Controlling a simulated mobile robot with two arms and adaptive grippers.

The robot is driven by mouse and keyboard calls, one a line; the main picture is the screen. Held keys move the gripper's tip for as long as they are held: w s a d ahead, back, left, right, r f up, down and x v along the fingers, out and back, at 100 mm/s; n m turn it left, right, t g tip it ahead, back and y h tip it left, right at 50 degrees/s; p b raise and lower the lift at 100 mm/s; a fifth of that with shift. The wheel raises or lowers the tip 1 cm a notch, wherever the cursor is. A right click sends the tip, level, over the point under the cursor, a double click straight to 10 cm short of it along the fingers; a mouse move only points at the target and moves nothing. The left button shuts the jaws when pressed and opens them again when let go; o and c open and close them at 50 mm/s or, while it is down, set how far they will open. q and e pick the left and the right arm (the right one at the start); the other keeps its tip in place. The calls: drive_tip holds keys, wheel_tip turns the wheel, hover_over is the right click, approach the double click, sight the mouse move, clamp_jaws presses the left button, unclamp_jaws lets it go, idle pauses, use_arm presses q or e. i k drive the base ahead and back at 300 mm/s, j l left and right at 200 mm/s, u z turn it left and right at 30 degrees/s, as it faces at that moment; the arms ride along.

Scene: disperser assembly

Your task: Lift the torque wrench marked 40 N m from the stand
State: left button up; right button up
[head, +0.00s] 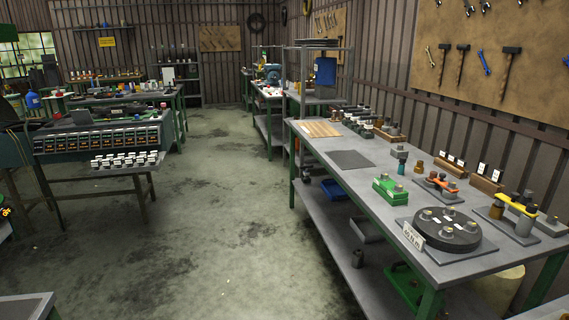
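I cannot pick out a torque wrench marked 40 N m; the labels in the head view are too small to read surely. A long rack (100,138) with a row of dark, labelled panels stands on the left. In front of it, a small table (140,171) carries several small items with white tags. On the right workbench, a white card (413,236) with lettering leans by a round dark disc (440,232) with several bolt heads. I cannot tell which of these, if any, is the stand. Neither of my grippers is in view.
The right workbench (350,183) also holds a green block (389,189), a yellow-topped fixture (514,208) and a dark mat (351,159). Its lower shelf holds bins. A grey corner (28,307) juts in at bottom left. The floor (225,215) between the benches is open.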

sight(359, 122)
drive_tip(key=i+u, duration=0.4)
drive_tip(key=i, duration=1.55)
